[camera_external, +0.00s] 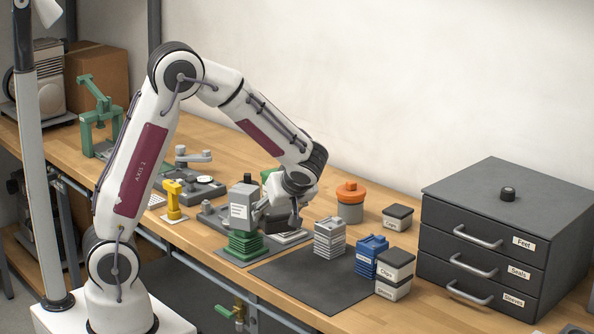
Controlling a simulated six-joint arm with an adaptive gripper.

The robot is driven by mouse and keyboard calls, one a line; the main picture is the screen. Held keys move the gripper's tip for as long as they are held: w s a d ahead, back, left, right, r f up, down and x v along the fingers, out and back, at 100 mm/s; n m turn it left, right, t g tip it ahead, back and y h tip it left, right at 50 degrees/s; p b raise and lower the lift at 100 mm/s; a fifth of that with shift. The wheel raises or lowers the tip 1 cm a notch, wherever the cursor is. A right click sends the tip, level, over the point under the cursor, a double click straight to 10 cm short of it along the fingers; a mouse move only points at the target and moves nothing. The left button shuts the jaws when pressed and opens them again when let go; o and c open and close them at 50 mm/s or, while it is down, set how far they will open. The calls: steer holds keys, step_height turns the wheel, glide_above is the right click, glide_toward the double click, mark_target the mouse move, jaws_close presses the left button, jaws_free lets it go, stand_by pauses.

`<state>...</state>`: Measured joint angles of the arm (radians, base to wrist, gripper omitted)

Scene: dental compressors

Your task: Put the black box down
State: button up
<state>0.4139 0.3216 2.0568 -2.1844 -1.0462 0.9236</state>
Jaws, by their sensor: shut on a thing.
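My gripper (262,212) reaches in from the right and is shut on the box. The fingertips are small and partly hidden behind the box.
A dark mat (312,283) has bare room at its front. Grey plates (329,238), blue parts (371,255) and black-lidded boxes (394,272) stand around its right side. An orange-lidded jar (350,203) stands behind. A drawer cabinet (505,240) blocks the right.

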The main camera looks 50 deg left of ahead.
steer(key=shift+f, duration=3.15)
steer(key=shift+f, duration=1.85)
steer(key=shift+f, duration=0.1)
steer(key=o, duration=1.2)
steer(key=shift+o, duration=0.2)
